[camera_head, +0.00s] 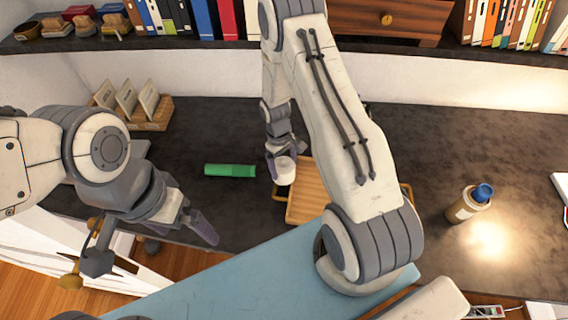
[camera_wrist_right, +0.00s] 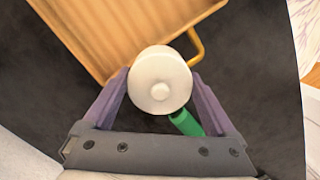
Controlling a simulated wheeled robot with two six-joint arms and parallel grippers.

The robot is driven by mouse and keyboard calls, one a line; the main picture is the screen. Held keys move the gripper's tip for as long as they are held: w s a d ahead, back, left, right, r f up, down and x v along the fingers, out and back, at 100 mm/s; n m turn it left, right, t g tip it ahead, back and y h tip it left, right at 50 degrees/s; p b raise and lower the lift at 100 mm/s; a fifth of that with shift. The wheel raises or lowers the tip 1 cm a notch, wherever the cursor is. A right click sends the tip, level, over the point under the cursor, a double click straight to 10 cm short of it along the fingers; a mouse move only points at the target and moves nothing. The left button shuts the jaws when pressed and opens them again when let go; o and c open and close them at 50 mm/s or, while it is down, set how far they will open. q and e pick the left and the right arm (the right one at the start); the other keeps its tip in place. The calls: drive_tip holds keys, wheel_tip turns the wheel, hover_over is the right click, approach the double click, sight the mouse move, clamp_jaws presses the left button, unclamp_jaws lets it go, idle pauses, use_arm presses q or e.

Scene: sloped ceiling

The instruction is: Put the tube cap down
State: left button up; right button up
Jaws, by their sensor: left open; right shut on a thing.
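The white round tube cap (camera_wrist_right: 160,80) is held between the purple fingers of my right gripper (camera_wrist_right: 160,98). In the head view the cap (camera_head: 284,170) shows at the right gripper (camera_head: 282,160), above the dark counter beside the left edge of a wooden tray (camera_head: 306,200). The green tube (camera_head: 230,170) lies on the counter to the left of the cap. It also shows partly behind the right gripper in the wrist view (camera_wrist_right: 186,123). My left gripper (camera_head: 196,226) is open and empty near the counter's front edge, apart from the tube.
The tray has metal handles and is partly hidden by my right arm. A bottle with a blue cap (camera_head: 468,204) stands at the right. A wooden holder with cards (camera_head: 150,116) stands at the back left. Books line the shelf (camera_head: 230,43). Dark counter around the tube is clear.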

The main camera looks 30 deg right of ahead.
drive_tip(key=shift+f, duration=0.1)
drive_tip(key=shift+f+b, duration=0.55)
drive_tip(key=o, duration=1)
drive_tip(key=shift+c, duration=0.2)
drive_tip(key=shift+r, duration=0.1)
